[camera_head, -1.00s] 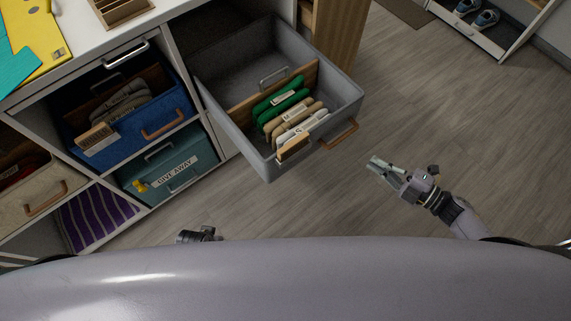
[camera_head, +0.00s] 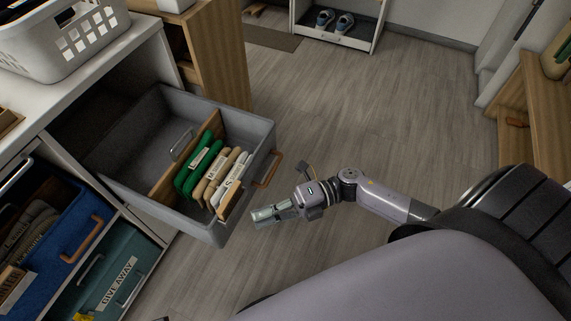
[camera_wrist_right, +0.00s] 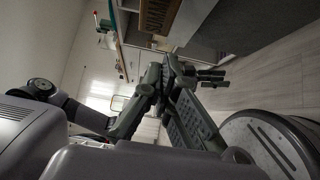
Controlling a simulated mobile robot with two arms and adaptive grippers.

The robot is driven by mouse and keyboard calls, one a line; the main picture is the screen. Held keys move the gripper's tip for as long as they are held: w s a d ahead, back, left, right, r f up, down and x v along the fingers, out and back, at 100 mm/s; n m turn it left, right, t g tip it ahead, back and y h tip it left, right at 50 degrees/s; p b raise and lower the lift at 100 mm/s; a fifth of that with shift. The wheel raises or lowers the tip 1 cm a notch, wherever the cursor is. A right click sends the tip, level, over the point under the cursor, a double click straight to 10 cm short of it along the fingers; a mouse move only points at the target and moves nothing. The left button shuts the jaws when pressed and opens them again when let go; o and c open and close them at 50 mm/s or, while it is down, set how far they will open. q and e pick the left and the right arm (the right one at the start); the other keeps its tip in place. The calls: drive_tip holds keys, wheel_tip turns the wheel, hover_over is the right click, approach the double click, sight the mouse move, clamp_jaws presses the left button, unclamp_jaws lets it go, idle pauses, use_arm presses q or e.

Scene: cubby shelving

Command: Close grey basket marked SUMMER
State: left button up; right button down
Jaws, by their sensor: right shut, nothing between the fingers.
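The grey basket (camera_head: 258,134) is pulled far out of its cubby in the head view. It holds folded green, tan and whitish clothes (camera_head: 217,172) in front of a wooden divider. A brown handle (camera_head: 269,169) is on its front, and a wooden tag (camera_head: 233,198) stands at the near front corner; I cannot read SUMMER on it. My right gripper (camera_head: 270,214) is shut and empty, just outside the front, near corner, apart from the handle; contact with the basket cannot be told. Its shut fingers show in the right wrist view (camera_wrist_right: 152,88). My left gripper is not clearly visible.
A blue basket (camera_head: 72,215) and a teal GIVE AWAY basket (camera_head: 139,268) sit in cubbies at left. A white laundry basket (camera_head: 68,45) stands on top. A wooden unit (camera_head: 217,60) is behind the grey basket. Open floor (camera_head: 380,120) lies to the right.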

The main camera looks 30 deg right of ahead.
use_arm(q)
drive_tip(key=shift+w+r, duration=0.25)
drive_tip(key=shift+r, duration=0.25)
use_arm(e)
drive_tip(key=shift+w+a, duration=0.45)
drive_tip(key=shift+w, duration=0.25)
drive_tip(key=shift+w+a, duration=0.4)
drive_tip(key=shift+w, duration=0.25)
use_arm(q)
drive_tip(key=shift+s+f, duration=0.1)
drive_tip(key=shift+s, duration=0.1)
